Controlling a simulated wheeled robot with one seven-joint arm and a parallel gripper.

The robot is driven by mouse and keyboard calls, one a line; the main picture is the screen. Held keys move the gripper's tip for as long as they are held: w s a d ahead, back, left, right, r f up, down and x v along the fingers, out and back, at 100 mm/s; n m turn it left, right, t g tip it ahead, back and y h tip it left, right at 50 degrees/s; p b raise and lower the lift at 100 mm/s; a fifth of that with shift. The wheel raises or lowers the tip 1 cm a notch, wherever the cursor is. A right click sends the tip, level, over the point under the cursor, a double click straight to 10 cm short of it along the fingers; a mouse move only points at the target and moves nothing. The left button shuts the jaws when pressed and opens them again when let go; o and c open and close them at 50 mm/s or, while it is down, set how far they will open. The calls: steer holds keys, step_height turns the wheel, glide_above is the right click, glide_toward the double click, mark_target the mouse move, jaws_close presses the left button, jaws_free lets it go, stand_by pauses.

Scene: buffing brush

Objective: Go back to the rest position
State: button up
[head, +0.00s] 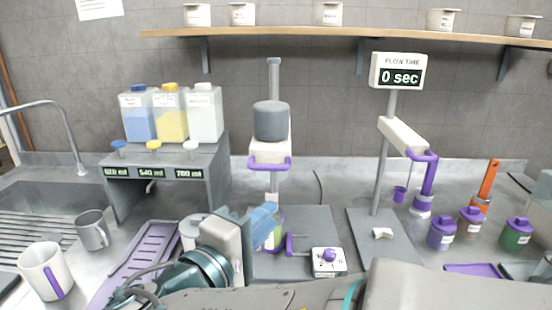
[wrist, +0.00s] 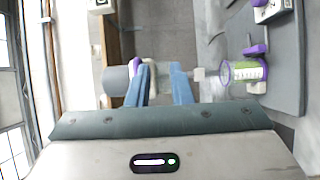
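My gripper (head: 264,222) shows in the head view with its blue fingertips in front of the stirrer stand, overlapping the clear beaker (head: 278,238). In the wrist view my gripper (wrist: 161,70) has its two blue fingers apart, with a gap between them and nothing clearly held. The stirrer's grey motor head (wrist: 115,79) shows beyond the left finger. The beaker with a green label (wrist: 245,71) lies off to the right, apart from the fingers. The stirrer (head: 271,121) stands upright in the head view, partly hidden low down by my gripper and arm.
A control box with a purple knob (head: 328,261) sits right of the stirrer base. A flow-time stand (head: 382,172) and purple-lidded jars (head: 442,232) stand at right. A bottle rack (head: 170,165), mugs (head: 93,230) and a purple tray (head: 140,258) are at left.

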steer(key=w+d+f+m+g+h+p, duration=0.1)
steer(key=d+f+m+g, duration=0.2)
steer(key=d, duration=0.4)
steer(key=d+f+g+p, duration=0.1)
steer(key=d+f+g, duration=0.2)
steer(key=d+g, duration=0.25)
steer(key=s+d+f+m+g+y+p, duration=0.4)
steer(key=s+d+f+m+y, duration=0.1)
steer(key=d+m+y, duration=0.3)
steer(key=shift+s+d+f+m+y+p, duration=0.25)
steer(key=shift+f+m+y, duration=0.25)
steer(key=shift+m+y, duration=0.25)
steer(key=shift+w+g, duration=0.1)
steer(key=shift+g, duration=0.15)
